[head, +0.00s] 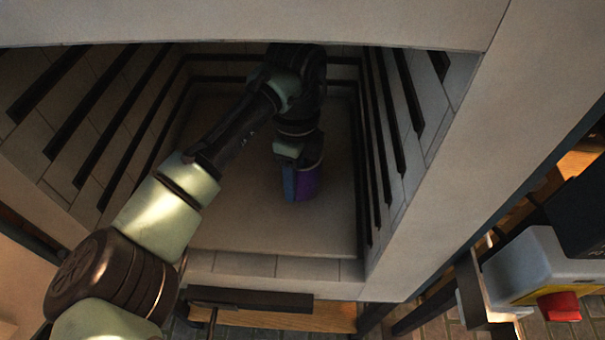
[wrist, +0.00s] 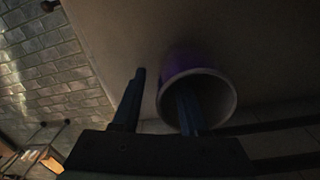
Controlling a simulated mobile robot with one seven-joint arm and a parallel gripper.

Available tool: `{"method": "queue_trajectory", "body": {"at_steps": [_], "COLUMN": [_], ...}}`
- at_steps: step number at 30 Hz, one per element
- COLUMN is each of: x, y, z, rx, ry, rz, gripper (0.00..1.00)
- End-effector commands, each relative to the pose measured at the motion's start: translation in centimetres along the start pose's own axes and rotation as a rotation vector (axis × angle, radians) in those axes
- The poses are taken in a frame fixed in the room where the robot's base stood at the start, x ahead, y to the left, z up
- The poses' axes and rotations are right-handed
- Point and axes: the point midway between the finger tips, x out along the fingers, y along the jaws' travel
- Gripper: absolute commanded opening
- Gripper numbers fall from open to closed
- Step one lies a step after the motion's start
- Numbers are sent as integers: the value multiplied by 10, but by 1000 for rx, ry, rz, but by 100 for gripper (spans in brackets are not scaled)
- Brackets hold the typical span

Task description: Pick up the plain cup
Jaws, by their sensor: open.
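A plain purple cup (head: 308,184) stands on the pale floor of a recessed, box-like space in the head view. It also shows in the wrist view (wrist: 188,59), where its round mouth and pale rim face the camera. My gripper (head: 296,184) reaches down at the cup, and a blue finger shows beside the purple wall. In the wrist view my gripper (wrist: 161,84) is open. Its left finger is outside the cup and its right finger reaches into the mouth, so the near wall lies between them. The fingertip inside is hard to see in the dark.
Slanted tiled walls with dark rails (head: 408,120) close in the recess on both sides, and a pale frame (head: 450,200) edges it at the right. The pale floor (head: 250,232) around the cup is clear. A white machine with a red part (head: 559,306) stands outside at lower right.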

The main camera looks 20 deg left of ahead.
Motion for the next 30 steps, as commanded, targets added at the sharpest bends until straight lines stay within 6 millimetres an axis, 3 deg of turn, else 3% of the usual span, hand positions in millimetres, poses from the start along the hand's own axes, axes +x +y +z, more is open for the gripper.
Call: {"method": "queue_trajectory", "body": {"at_steps": [4,11,12,19,30], "x": [17,18,18,18,18], "y": [0,0,0,0,0], "z": [-1,-1,-1,-1,-1], "rx": [0,0,0,0,0], "ry": [1,1,1,1,1], "rz": [1,-1,-1,-1,0], "gripper": [43,43,41,0,0]}}
